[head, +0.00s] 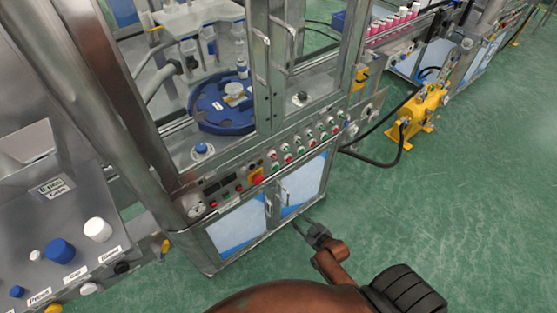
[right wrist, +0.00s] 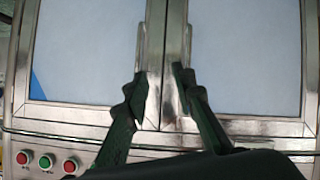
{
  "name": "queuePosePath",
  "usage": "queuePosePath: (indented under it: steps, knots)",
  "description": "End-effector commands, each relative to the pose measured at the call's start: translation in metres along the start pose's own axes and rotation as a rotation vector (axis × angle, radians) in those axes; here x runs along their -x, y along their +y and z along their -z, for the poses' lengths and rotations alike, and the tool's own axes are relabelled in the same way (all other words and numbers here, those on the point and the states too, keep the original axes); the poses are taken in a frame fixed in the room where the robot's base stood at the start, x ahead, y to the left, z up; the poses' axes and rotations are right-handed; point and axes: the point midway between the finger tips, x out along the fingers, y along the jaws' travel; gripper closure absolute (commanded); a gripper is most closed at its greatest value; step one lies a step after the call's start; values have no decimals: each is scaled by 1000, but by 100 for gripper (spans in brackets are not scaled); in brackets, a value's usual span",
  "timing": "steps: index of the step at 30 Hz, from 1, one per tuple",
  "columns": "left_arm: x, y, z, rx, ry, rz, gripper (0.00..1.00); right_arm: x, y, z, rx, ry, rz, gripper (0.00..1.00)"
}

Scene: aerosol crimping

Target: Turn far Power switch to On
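The control panel (head: 272,160) runs along the machine's front, below the glazed doors. It carries several red and green buttons, a red emergency knob on yellow (head: 257,177), and a round switch (head: 197,211) at its left end. A small side panel (head: 366,112) at the right end also has knobs. The labels are too small to read, so I cannot tell which is the far Power switch. My right gripper (head: 306,230) is low in front of the blue-white cabinet doors, apart from the panel. In the right wrist view its fingers (right wrist: 160,92) are spread and empty before the door handles.
A grey console (head: 75,235) with white and blue knobs stands at the left. A yellow pump (head: 428,108) with a black hose sits on the green floor at the right. The floor in front of the machine is clear.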

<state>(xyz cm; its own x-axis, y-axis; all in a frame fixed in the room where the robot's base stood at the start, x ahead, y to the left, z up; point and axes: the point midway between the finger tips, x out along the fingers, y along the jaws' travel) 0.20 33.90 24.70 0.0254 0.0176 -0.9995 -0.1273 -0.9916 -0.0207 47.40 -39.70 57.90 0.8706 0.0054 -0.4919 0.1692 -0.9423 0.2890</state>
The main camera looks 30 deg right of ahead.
Motion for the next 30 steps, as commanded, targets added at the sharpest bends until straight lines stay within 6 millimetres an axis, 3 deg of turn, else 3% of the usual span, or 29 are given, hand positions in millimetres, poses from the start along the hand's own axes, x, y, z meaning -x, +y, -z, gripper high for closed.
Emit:
queuePosePath:
  steps: [1,3,6,9,12,15,30]
  knots:
    - [1,0,1,0,1,1,60,6,21,55,31,95,-27,76]
    - [1,-1,2,0,3,1,60,20,44,121,73,209,-61,76]
    - [1,-2,5,-1,7,2,60,45,66,196,130,341,-100,76]
    - [2,-2,8,-1,11,2,60,67,78,245,168,431,-129,76]
    - [2,-2,10,-1,14,2,60,81,83,272,192,480,-145,76]
    - [1,-2,10,-1,14,2,60,82,86,285,199,500,-151,76]
    - [-2,-2,7,-1,10,2,60,24,92,317,199,498,-151,76]
